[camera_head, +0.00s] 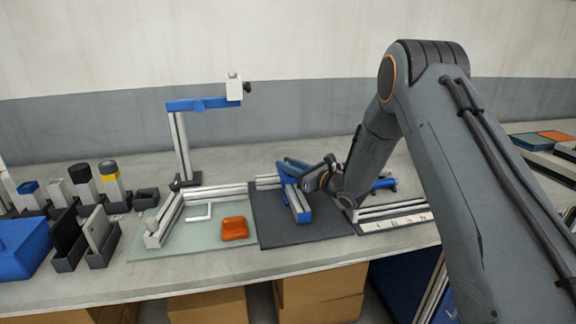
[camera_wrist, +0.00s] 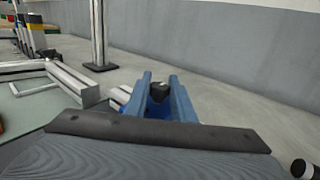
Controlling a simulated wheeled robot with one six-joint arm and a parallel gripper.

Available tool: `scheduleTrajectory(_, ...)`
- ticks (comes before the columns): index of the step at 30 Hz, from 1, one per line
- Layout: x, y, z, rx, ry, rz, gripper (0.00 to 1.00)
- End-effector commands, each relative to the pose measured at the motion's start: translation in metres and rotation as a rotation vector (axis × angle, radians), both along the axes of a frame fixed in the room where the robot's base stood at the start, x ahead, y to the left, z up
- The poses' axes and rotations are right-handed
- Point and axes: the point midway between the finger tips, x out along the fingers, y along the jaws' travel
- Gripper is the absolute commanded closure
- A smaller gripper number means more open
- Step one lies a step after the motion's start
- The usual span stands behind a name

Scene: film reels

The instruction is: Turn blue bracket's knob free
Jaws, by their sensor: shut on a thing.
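The blue bracket (camera_head: 298,203) lies on the dark mat in the middle of the bench, with a silver profile along it. My gripper (camera_head: 284,164) is over its far end, seen from the side. In the wrist view the two blue fingers of my gripper (camera_wrist: 160,82) stand on either side of a black knob (camera_wrist: 158,91) and are shut on it. A patch of the blue bracket (camera_wrist: 156,111) shows below the knob, between the fingers. The knob is hidden in the head view. I cannot tell how far it is turned.
A post with a blue arm (camera_head: 205,104) stands behind at the left. An orange block (camera_head: 234,229) and a white hook (camera_head: 199,213) lie on the pale green mat (camera_head: 190,248). Black holders crowd the far left. A rail assembly (camera_head: 390,212) lies at the right.

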Motion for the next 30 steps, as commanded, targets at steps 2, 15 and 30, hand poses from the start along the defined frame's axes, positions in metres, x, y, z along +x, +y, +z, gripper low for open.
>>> scheduleTrajectory(2, 0.0003, -0.0003, -0.0001, 0.001, -0.001, 0.005, 1.00)
scheduleTrajectory(15, 0.0025, -0.0011, -0.0037, 0.000, -0.005, 0.179, 1.00)
scheduleTrajectory(30, 0.0025, -0.0006, -0.0052, -0.003, -0.005, 0.514, 1.00)
